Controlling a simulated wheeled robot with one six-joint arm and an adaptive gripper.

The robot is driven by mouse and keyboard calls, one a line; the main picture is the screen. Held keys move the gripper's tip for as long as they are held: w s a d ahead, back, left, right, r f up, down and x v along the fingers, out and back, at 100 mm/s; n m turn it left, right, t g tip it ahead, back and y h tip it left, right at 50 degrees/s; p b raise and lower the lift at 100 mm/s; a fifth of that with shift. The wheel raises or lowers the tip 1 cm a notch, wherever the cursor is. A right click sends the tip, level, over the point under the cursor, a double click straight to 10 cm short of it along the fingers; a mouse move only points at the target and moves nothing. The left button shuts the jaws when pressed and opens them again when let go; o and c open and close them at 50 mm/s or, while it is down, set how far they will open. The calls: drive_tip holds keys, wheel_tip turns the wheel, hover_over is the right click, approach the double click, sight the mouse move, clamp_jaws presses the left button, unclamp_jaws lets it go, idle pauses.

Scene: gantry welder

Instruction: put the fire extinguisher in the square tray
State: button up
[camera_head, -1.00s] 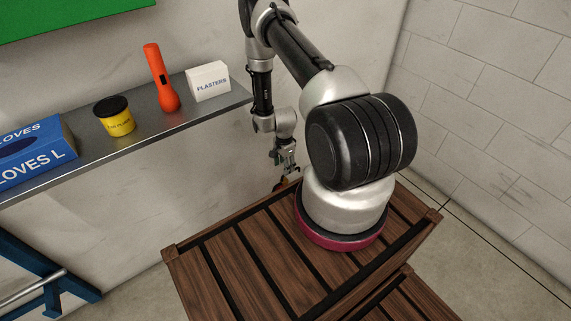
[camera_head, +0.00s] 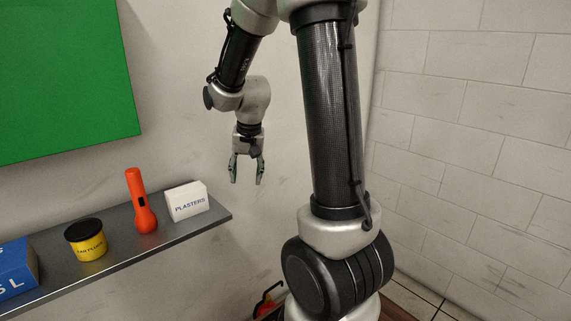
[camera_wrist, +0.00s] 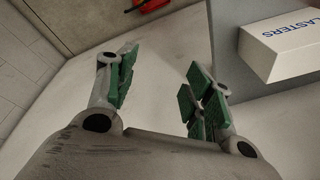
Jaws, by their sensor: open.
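My gripper (camera_head: 246,181) hangs open and empty, fingers pointing down, in front of the wall just above and right of the shelf end. Its open fingers also show in the wrist view (camera_wrist: 161,65). A red object with black parts (camera_head: 268,302), probably the fire extinguisher, stands low by the wall, below my gripper and partly hidden by my arm. A red piece, likely the same object, shows at the top edge of the wrist view (camera_wrist: 151,5). I see no square tray in either view.
A grey shelf (camera_head: 130,255) on the left holds a blue box (camera_head: 15,272), a yellow tub (camera_head: 86,240), an orange-red torch (camera_head: 141,203) and a white plasters box (camera_head: 187,202). The plasters box is close to my gripper. A tiled wall (camera_head: 480,150) stands on the right.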

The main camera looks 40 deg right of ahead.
drive_tip(key=s+a+r+n, duration=0.1)
drive_tip(key=s+r+n, duration=0.2)
drive_tip(key=s+r, duration=0.3)
drive_tip(key=s+a+r+n+t, duration=0.1)
drive_tip(key=s+r+n, duration=0.3)
drive_tip(key=s, duration=1.2)
drive_tip(key=shift+a+r+t, duration=0.3)
drive_tip(key=shift+a+r, duration=0.45)
drive_tip(key=shift+r, duration=0.1)
